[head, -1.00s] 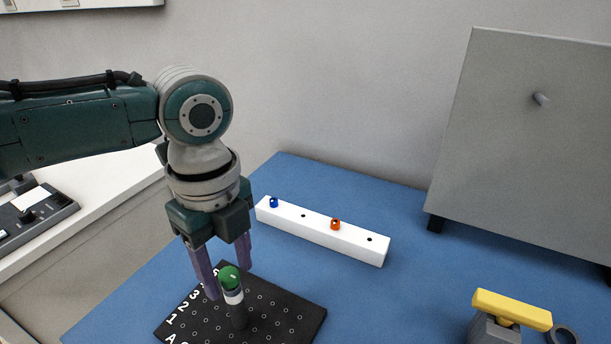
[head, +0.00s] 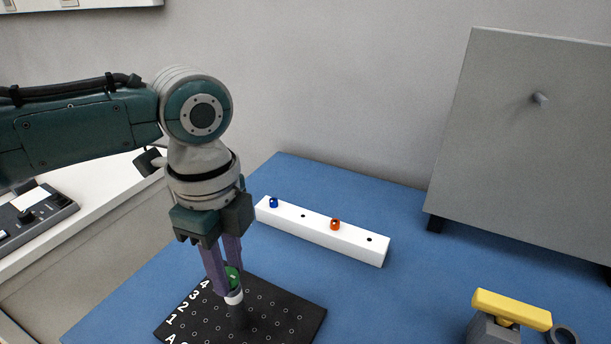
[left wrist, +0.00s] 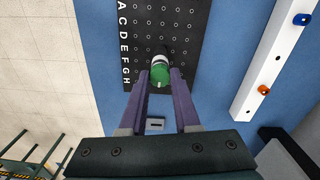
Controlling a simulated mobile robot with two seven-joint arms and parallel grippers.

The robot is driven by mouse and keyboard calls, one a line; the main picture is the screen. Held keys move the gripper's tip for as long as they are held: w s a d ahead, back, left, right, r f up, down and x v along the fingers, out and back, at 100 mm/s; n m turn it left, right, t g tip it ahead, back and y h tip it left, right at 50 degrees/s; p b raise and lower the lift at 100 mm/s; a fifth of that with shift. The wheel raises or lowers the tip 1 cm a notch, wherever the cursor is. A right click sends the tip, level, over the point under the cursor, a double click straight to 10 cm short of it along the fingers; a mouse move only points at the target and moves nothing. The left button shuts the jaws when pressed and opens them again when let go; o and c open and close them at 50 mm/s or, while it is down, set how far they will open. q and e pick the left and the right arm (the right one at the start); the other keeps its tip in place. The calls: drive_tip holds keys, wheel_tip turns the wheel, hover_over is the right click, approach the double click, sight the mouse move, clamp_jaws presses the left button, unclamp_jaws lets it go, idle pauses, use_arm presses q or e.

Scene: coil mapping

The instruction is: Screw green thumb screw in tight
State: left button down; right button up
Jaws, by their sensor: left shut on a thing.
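The green thumb screw (head: 233,274) sits on top of a dark upright post with a white band (head: 234,298). The post stands on the black lettered and numbered hole board (head: 285,300). My left gripper (head: 229,282) points down with its purple fingers at either side of the screw, shut on it. The left wrist view shows the green screw (left wrist: 160,76) between the fingertips, with the white band just beyond it. The fingers partly hide the screw in the head view. My right gripper is not in view.
A white bar (head: 315,232) holding a blue knob (head: 273,202) and an orange knob (head: 335,224) lies behind the board. A grey panel (head: 530,150) stands at the right. A yellow-topped block (head: 511,309) is at front right. Blue table between is clear.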

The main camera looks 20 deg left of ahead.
use_arm(q)
drive_tip(key=m, duration=0.6)
drive_tip(key=c, duration=1)
unclamp_jaws()
drive_tip(key=shift+f+m, duration=0.1)
drive_tip(key=shift+m, duration=0.4)
drive_tip(key=o, duration=0.5)
drive_tip(key=shift+c, duration=0.2)
